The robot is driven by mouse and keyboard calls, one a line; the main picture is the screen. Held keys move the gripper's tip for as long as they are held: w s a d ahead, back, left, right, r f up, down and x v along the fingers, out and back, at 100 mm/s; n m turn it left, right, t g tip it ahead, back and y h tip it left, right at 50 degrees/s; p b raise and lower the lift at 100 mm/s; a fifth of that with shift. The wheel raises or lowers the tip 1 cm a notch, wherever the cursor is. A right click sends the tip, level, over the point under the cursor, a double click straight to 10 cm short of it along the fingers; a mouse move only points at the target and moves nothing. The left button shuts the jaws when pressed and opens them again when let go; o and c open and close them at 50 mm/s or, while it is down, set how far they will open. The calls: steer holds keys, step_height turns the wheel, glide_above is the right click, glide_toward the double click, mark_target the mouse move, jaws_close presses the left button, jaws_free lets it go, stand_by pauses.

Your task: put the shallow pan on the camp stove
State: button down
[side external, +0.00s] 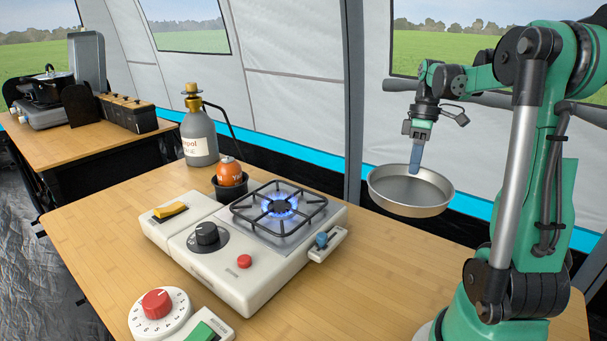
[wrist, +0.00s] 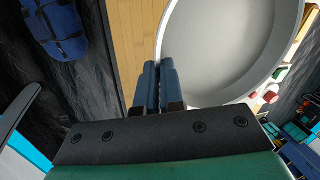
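The shallow pan (side external: 409,191) is a round grey metal dish, roughly level in the air to the right of the camp stove. My gripper (side external: 416,160) points down, with its blue fingers shut on the pan's rim. In the wrist view my fingers (wrist: 163,80) are close together on the near left wall of the pan (wrist: 225,50). The camp stove (side external: 215,262) is a cream box on the wooden table, with a black knob and a red button. Its black grate (side external: 262,215) is bare, and a blue flame burns under it.
A grey gas bottle (side external: 198,140) and an orange canister (side external: 229,172) in a black holder stand behind the stove. A red-dial timer (side external: 157,304) is at the front left. The table right of the stove (side external: 375,275) is clear. A blue bag (wrist: 58,28) lies on the floor.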

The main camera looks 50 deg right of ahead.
step_height(320, 180, up, 5)
step_height(320, 180, up, 8)
steer(key=m+t+h, duration=0.2)
steer(key=m+t, duration=0.1)
steer(key=m, duration=1.5)
glide_above(307, 211)
steer(key=f, duration=1.3)
steer(key=s+f, duration=0.1)
steer(key=f, duration=0.5)
steer(key=shift+d+f, duration=0.15)
steer(key=shift+f, duration=0.25)
steer(key=shift+f, duration=0.15)
steer(key=c, duration=1)
jaws_free()
